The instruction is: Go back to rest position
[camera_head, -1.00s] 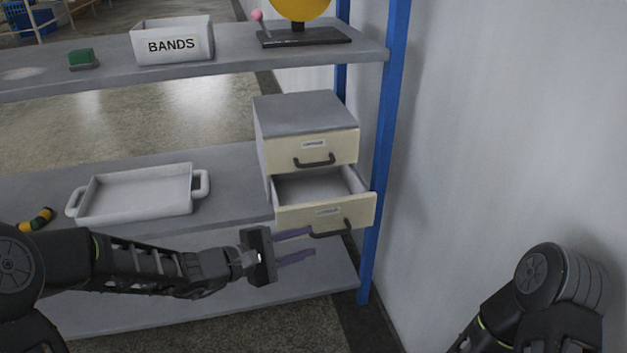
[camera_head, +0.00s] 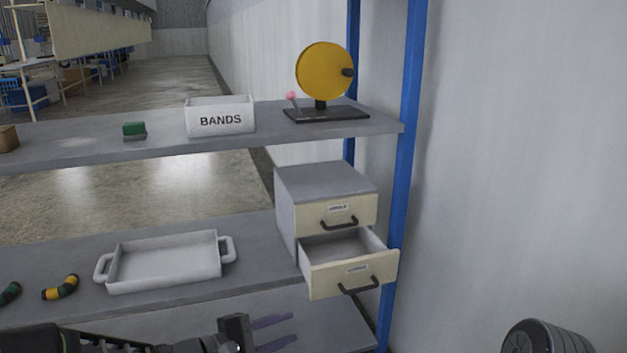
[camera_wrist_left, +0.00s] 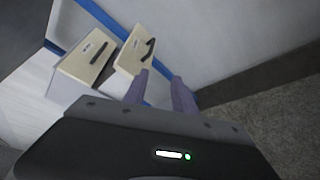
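My left gripper (camera_head: 275,331) is at the bottom of the head view, in front of the shelf and below the open drawer. Its two purple fingers are apart with nothing between them. They also show apart and empty in the left wrist view (camera_wrist_left: 160,95). The drawer cabinet (camera_head: 325,178) stands on the middle shelf; its top drawer (camera_head: 350,212) is shut and its lower drawer (camera_head: 350,275) is pulled out and looks empty. My gripper does not touch the handle. Of my right arm only a dark rounded part shows at the lower right; its gripper is out of view.
A white tray (camera_head: 165,262) and two curved hose pieces, one yellow and black (camera_head: 60,288), lie on the middle shelf. The upper shelf holds a BANDS bin (camera_head: 220,118), a green block (camera_head: 134,129) and a yellow disc on a stand (camera_head: 324,70). A blue post (camera_head: 402,150) and wall bound the right.

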